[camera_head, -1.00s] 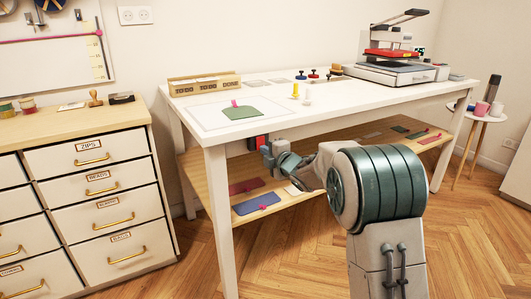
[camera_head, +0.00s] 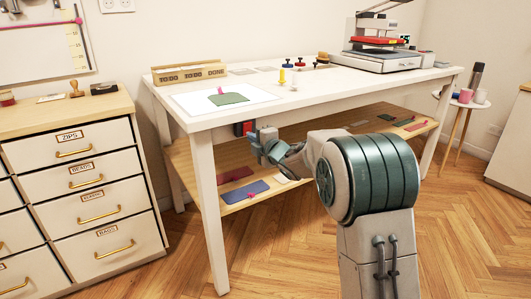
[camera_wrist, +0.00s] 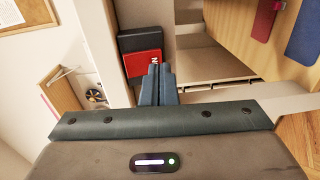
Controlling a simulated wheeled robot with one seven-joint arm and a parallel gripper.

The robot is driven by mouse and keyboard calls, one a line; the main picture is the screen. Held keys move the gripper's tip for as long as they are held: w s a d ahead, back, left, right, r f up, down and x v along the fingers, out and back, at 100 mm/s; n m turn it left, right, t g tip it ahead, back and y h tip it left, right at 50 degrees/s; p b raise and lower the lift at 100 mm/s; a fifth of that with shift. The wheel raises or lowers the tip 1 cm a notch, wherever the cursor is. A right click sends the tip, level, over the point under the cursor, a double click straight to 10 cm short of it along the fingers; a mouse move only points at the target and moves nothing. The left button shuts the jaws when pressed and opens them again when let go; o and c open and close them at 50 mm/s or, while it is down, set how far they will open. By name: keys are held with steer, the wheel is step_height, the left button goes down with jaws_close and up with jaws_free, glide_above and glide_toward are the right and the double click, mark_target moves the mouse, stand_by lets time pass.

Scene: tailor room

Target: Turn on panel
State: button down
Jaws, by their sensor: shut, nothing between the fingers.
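A small two-part panel, one part dark and one part red with a white letter partly visible, sits under the white table. In the wrist view the panel's red part (camera_wrist: 142,63) is just left of my fingertips and its dark part (camera_wrist: 138,40) is beyond it. In the head view a bit of the panel (camera_head: 240,129) shows below the tabletop, partly hidden by my gripper. My gripper (camera_head: 252,137) is shut and empty beside the panel. Its fingertips (camera_wrist: 158,68) are together in the wrist view. I cannot tell whether they touch the panel.
The white table (camera_head: 203,185) has a front leg left of my gripper and a wooden lower shelf (camera_head: 215,203) with coloured cloth pieces below it. A drawer cabinet (camera_head: 88,190) stands at left. The wooden floor in front is clear.

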steer(key=f+v, duration=0.2)
steer(key=v, duration=1)
steer(key=shift+s+d+f, duration=0.25)
steer(key=shift+s+d, duration=0.1)
steer(key=shift+d, duration=0.05)
